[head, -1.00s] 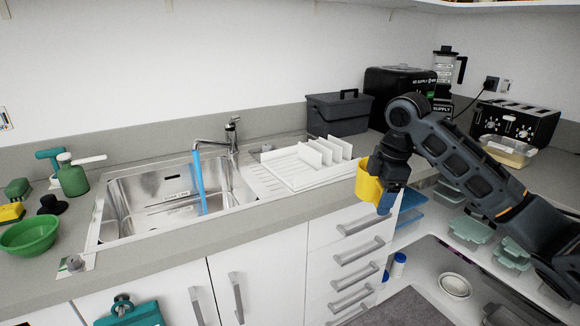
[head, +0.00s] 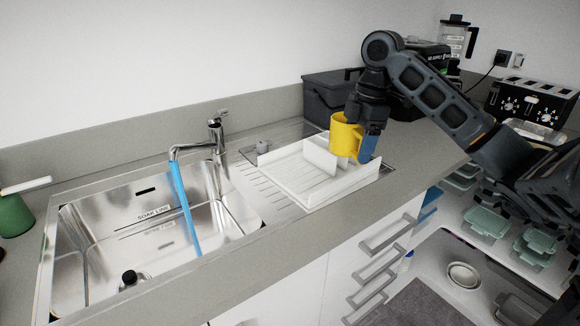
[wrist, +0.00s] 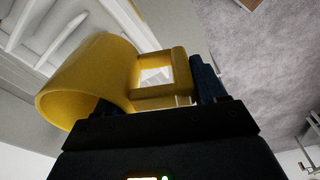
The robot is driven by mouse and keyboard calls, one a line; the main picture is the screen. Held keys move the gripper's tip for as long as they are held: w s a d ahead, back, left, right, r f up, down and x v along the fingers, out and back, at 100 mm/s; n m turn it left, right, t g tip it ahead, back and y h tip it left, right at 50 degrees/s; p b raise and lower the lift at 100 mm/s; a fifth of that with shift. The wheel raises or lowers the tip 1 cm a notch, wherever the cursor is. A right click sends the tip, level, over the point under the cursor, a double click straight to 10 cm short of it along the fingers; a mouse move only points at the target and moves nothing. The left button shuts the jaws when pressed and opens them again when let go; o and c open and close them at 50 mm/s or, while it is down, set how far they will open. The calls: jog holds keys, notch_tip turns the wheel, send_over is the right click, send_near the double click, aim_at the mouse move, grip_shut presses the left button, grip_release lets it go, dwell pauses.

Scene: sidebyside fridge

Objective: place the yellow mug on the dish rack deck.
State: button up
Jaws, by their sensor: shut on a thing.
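The yellow mug (head: 345,137) is held in my gripper (head: 368,142), above the right part of the white dish rack (head: 300,183) in the head view. In the wrist view the mug (wrist: 95,75) lies tilted across the picture, with its handle at the jaws of my gripper (wrist: 165,90). The rack's deck has upright white dividers and stands on the drainboard beside the sink. The mug hides some of the dividers. Whether the mug touches the rack cannot be told from these views.
The steel sink (head: 150,225) with a running tap (head: 215,135) is left of the rack. A dark grey bin (head: 325,98) stands behind the rack. A toaster (head: 528,104) is at the right. Open shelves with containers (head: 487,222) lie below right.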

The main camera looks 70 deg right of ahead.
jog(key=w+f, duration=0.2)
jog(key=w, duration=0.2)
jog(key=w+f, duration=0.2)
jog(key=w, duration=0.2)
jog(key=w+f, duration=0.3)
jog(key=w, duration=0.1)
jog(key=shift+a, duration=0.25)
jog(key=shift+f, duration=1.95)
jog(key=o, duration=1.2)
jog(key=shift+f, duration=0.1)
jog(key=shift+c, duration=0.2)
notch_tip(320, 180, up, 12)
jog(key=s+p, duration=0.1)
jog(key=shift+s+d, duration=0.15)
jog(key=shift+d, duration=0.2)
